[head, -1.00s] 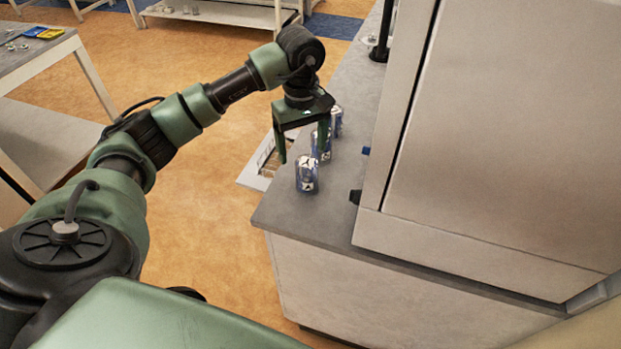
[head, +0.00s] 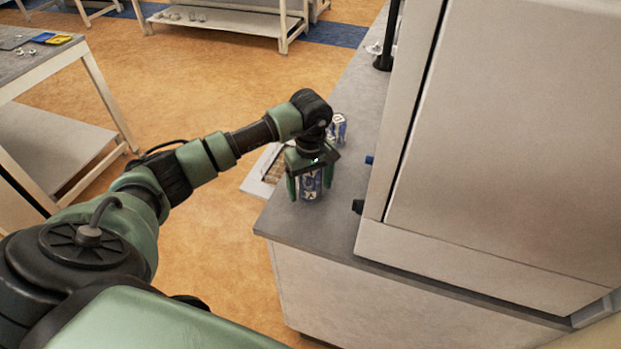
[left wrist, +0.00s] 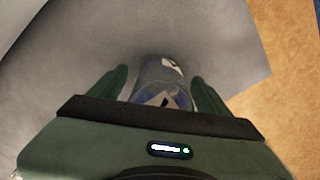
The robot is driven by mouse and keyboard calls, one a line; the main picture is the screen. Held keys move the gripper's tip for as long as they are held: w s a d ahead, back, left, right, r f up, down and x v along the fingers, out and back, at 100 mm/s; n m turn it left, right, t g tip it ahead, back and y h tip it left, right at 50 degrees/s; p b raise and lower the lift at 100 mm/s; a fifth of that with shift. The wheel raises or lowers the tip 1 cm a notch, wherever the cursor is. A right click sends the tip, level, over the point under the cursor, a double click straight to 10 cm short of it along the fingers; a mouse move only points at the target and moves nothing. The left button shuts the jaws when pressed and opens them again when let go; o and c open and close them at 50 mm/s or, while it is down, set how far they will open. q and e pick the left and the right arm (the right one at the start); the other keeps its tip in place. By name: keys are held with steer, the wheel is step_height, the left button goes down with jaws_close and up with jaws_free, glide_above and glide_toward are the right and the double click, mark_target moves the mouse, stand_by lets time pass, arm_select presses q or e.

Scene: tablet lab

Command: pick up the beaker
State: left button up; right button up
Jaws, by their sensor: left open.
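A clear beaker with blue and white markings (head: 311,186) stands near the front corner of the grey counter. My left gripper (head: 310,191) is open and points down over it, with one finger on each side. In the left wrist view the clear glass (left wrist: 160,94) shows between the two open fingers (left wrist: 160,77), with gaps beside it. A similar beaker (head: 338,126) stands farther back on the counter. Anything directly behind my gripper is hidden. My right gripper is not in view.
The grey counter (head: 300,220) ends at a front corner left of a large pale cabinet (head: 500,150). A small blue item (head: 369,160) and a dark knob lie close to the cabinet. A dark post (head: 388,40) stands farther back. Open floor lies left.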

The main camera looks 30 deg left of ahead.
arm_select(q)
steer(key=c, duration=1.6)
steer(key=shift+c, duration=0.2)
steer(key=shift+r, duration=0.1)
